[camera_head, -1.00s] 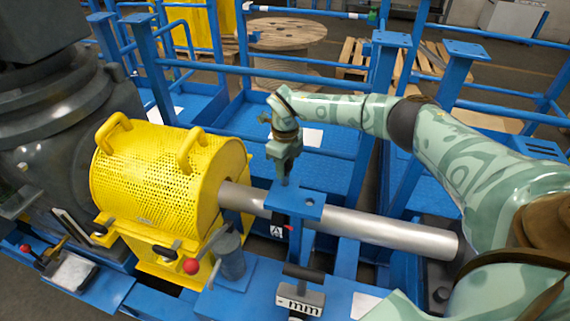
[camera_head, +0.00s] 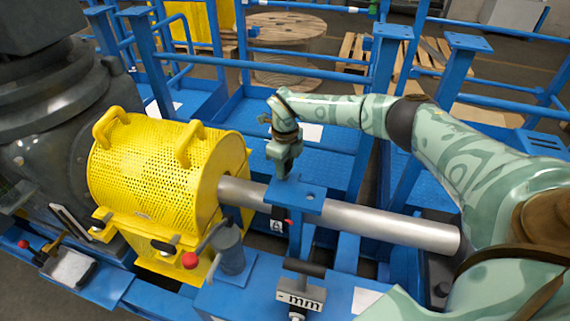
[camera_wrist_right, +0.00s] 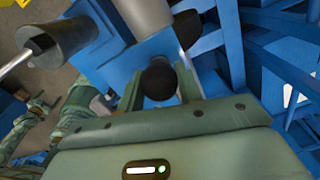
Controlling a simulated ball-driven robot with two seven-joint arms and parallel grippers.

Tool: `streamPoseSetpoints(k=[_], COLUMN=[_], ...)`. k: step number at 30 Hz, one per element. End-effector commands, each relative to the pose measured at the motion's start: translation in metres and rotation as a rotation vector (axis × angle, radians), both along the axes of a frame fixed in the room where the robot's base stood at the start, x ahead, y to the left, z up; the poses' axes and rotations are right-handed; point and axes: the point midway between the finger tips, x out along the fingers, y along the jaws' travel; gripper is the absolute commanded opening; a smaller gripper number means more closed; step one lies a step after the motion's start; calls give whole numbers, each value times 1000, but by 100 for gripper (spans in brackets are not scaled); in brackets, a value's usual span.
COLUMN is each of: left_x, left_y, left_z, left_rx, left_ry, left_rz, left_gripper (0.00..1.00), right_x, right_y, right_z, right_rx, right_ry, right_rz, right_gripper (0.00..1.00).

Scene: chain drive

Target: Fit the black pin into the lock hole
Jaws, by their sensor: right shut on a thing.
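My right gripper (camera_head: 284,172) points down just above a small blue plate (camera_head: 312,194) beside the steel shaft. The plate has a visible hole in its right part. In the right wrist view my right gripper (camera_wrist_right: 160,92) is shut on the black pin (camera_wrist_right: 158,78), whose round black head shows between the fingers. The pin's lower end is hidden, so I cannot tell whether it touches or enters a hole. The blue plate also shows behind it in the wrist view. My left gripper is not in view.
A yellow perforated guard (camera_head: 160,175) with handles covers the left end of the steel shaft (camera_head: 385,226). Blue rails (camera_head: 320,70) rise behind.

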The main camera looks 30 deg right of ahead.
Motion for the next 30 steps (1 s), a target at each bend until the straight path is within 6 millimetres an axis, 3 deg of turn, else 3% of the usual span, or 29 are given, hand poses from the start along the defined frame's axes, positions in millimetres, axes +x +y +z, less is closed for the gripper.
streamPoseSetpoints(k=[8, 9, 11, 12, 23, 30], left_x=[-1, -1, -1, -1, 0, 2], left_y=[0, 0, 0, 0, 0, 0], left_z=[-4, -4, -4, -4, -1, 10], left_rx=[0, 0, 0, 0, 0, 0], left_ry=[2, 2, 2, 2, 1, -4], left_rz=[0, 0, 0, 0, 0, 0], left_gripper=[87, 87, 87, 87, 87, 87], right_x=[0, 0, 0, 0, 0, 1], right_y=[0, 0, 0, 0, -1, -1], right_z=[-7, -7, -7, -7, 2, 58], right_rx=[0, 0, 0, 0, 0, -1], right_ry=[0, -1, -1, -1, -1, -6], right_rz=[0, 0, 0, 0, -1, 0], right_gripper=[8, 40, 57, 60, 60, 60])
